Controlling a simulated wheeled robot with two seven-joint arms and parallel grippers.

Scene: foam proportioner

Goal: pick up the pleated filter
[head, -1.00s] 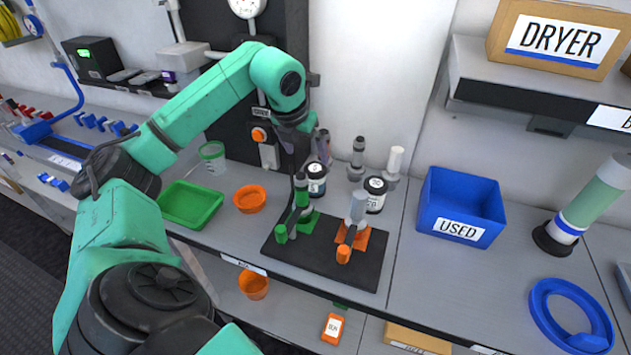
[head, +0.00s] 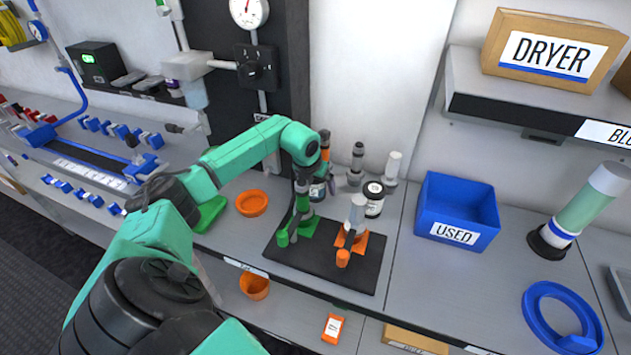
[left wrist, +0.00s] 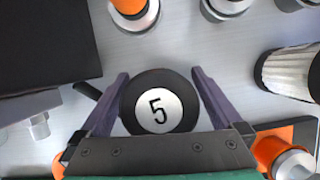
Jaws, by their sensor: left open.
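A round black cap marked 5 (left wrist: 158,102) lies between the two fingers of my left gripper (left wrist: 159,76) in the left wrist view. The fingers are open and spread on either side of it; contact cannot be told. Its sides are hidden from above. A white cylinder with a pleated side (left wrist: 288,73) stands to the right, partly cut off by the frame. In the head view my left gripper (head: 308,190) is over the back left of the black mat, largely hiding one black-capped cylinder (head: 318,191). Another black-capped cylinder (head: 373,199) stands to its right. My right gripper is not in view.
The black mat (head: 290,267) carries a green fitting (head: 284,238) and an orange fitting (head: 343,257). Grey-and-white fittings (head: 357,162) stand behind. A blue USED bin (head: 457,210) is to the right, an orange dish (head: 251,203) to the left. The counter between mat and bin is clear.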

